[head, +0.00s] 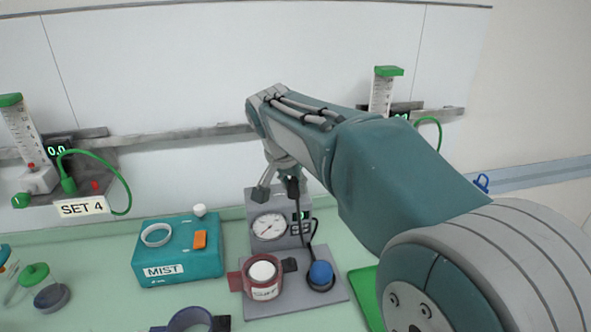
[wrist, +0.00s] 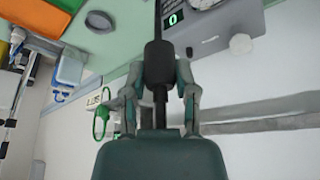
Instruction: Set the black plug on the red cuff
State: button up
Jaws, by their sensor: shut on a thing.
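The black plug (head: 293,187) is held between the fingers of my gripper (head: 277,190), above and in front of the grey gauge unit. In the wrist view both fingertips of my gripper (wrist: 160,75) are closed on the sides of the plug (wrist: 159,55), and a black cable runs away from it. The red cuff (head: 264,291) stands below on a grey plate, with a white round piece inside and partly readable lettering on its front. A dark block sits at its right side. The plug is apart from the cuff.
The gauge unit (head: 268,227) stands behind the cuff, with a blue bulb (head: 321,273) to its right. A teal MIST box (head: 177,265) is left, a dark blue ring (head: 190,320) in front, a green tray (head: 366,297) right. The wall rail (head: 190,136) runs behind.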

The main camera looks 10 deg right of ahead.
aim_at(290, 258)
jog(key=f+n, duration=0.1)
jog(key=f, duration=0.2)
jog(key=s+a+f+n+y, duration=0.1)
jog(key=f+n, duration=0.1)
jog(key=f, duration=0.2)
jog(key=s+f+n+t, duration=0.1)
jog(key=f, duration=0.3)
jog(key=shift+s+a+y, duration=0.2)
jog(key=shift+a+y, duration=0.1)
jog(key=shift+f, duration=1.9)
jog(key=shift+f, duration=1.45)
dwell(0.5)
jog(key=o, duration=1)
jog(key=shift+r, duration=0.1)
jog(key=shift+r, duration=3.4)
